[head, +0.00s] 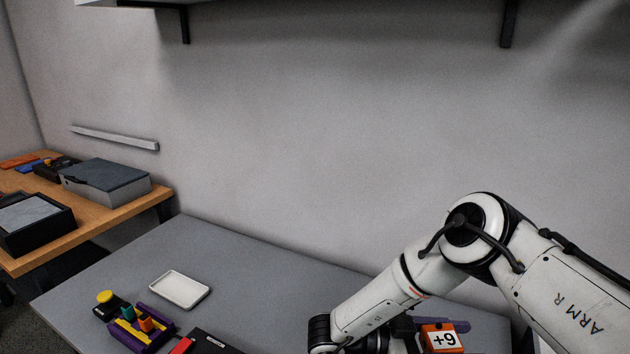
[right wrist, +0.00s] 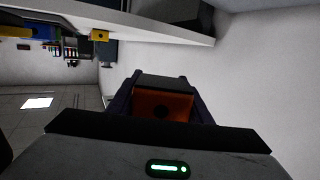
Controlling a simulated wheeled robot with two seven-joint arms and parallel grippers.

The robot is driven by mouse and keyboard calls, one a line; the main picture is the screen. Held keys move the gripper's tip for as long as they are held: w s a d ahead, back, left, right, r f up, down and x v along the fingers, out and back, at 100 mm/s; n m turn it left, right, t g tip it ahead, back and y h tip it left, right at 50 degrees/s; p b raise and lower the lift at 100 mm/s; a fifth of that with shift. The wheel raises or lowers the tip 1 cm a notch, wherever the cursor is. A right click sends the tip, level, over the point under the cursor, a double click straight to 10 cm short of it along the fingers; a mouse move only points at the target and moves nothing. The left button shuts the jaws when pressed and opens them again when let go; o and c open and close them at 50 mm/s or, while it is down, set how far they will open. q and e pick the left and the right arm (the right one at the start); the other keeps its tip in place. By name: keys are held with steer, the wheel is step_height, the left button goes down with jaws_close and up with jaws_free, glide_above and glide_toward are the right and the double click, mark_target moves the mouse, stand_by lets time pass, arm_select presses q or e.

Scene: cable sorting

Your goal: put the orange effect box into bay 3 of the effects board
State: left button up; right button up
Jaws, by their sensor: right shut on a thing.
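The orange effect box (head: 441,339), marked "+9", is at the lower right of the head view, beside my right forearm. My right gripper (head: 456,325) is shut on it, and a dark purple finger shows behind the box. In the right wrist view the box (right wrist: 163,106) sits between the two dark fingers of my right gripper (right wrist: 160,92). A black item with a red piece (head: 200,343) is cut off by the bottom edge of the head view. I cannot tell whether it is the effects board, and no bay numbers are readable. My left gripper is out of view.
A white tray (head: 180,289) and a purple-and-yellow holder with coloured pieces (head: 141,328) are on the grey table (head: 240,262). A wooden side table (head: 110,219) holds grey and black boxes. The table's middle back is clear; the wall stands behind it.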

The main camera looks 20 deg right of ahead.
steer(key=w+a+r+n+t+y, duration=0.3)
steer(key=w+a+r+n+t, duration=0.8)
steer(key=a+t, duration=0.25)
steer(key=s+a+r+n+t+y, duration=0.1)
steer(key=a+r+n+t+y, duration=0.2)
steer(key=a, duration=0.5)
steer(key=s+a+r+n+t+y, duration=0.1)
steer(key=a+r+n+t+y, duration=0.3)
steer(key=a+n+y, duration=0.3)
steer(key=a+r+y, duration=0.1)
steer(key=y, duration=0.1)
steer(key=shift+s+a+r+y, duration=0.2)
steer(key=shift+s+a+y, duration=0.1)
steer(key=shift+a, duration=0.05)
steer(key=shift+d, duration=0.1)
